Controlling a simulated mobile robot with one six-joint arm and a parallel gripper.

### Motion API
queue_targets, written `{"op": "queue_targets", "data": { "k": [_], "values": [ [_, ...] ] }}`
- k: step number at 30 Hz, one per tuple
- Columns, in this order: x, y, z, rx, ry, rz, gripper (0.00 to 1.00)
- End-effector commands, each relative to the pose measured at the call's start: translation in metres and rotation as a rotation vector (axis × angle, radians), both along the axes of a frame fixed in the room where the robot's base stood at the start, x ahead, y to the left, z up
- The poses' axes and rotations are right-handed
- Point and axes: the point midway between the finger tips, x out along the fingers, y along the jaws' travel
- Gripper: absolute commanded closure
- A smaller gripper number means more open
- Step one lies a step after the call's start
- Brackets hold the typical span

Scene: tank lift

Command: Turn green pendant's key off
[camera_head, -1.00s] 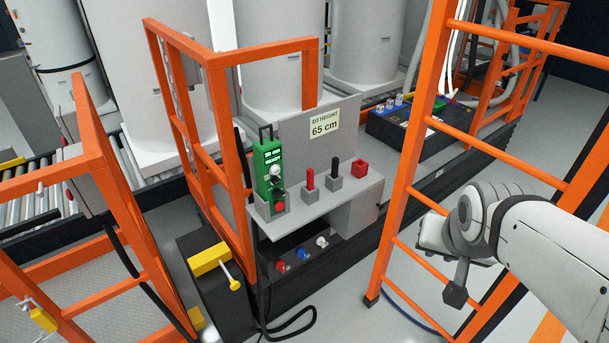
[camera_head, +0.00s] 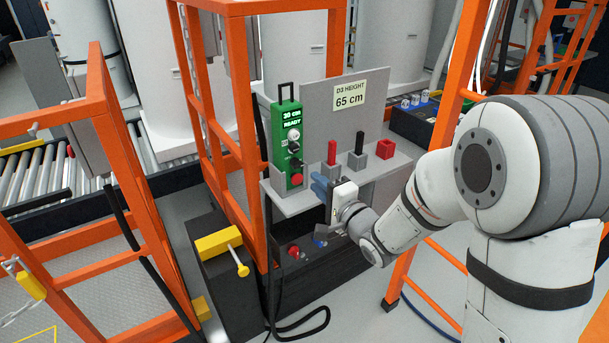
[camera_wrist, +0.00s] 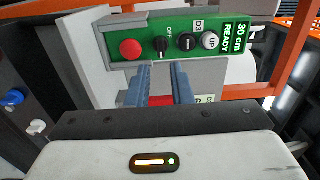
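The green pendant (camera_head: 288,120) stands upright in a grey holder on the shelf, its display reading "30 cm READY". It also shows in the wrist view (camera_wrist: 148,31), turned sideways. Its black key switch (camera_wrist: 162,47) sits beside an "OFF" label, between the red button (camera_wrist: 130,49) and a black selector (camera_wrist: 187,42). I cannot tell which way the key is turned. My gripper (camera_head: 319,187) is in front of the pendant, low and to its right. In the wrist view its two blue-grey fingers (camera_wrist: 159,74) are apart with the key just beyond their tips, and nothing is held.
A red handle (camera_head: 332,152), a black handle (camera_head: 359,142) and a red square socket (camera_head: 386,148) stand on the shelf right of the pendant. Orange railings (camera_head: 238,130) rise close to the left. A yellow block (camera_head: 218,242) is below left.

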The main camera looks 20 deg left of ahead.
Motion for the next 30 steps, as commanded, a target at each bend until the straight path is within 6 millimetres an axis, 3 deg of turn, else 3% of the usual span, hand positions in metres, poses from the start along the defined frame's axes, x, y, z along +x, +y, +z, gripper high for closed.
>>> {"op": "queue_targets", "data": {
  "k": [9,15,25,30],
  "values": [
    [0.031,0.038,0.002,0.003,-0.001,0.003,0.80],
    [0.045,0.053,0.002,0.003,-0.001,0.000,0.80],
    [0.048,0.055,0.001,0.001,-0.001,-0.002,0.80],
    [0.048,0.055,0.001,0.001,-0.001,-0.002,0.94]
  ]
}}
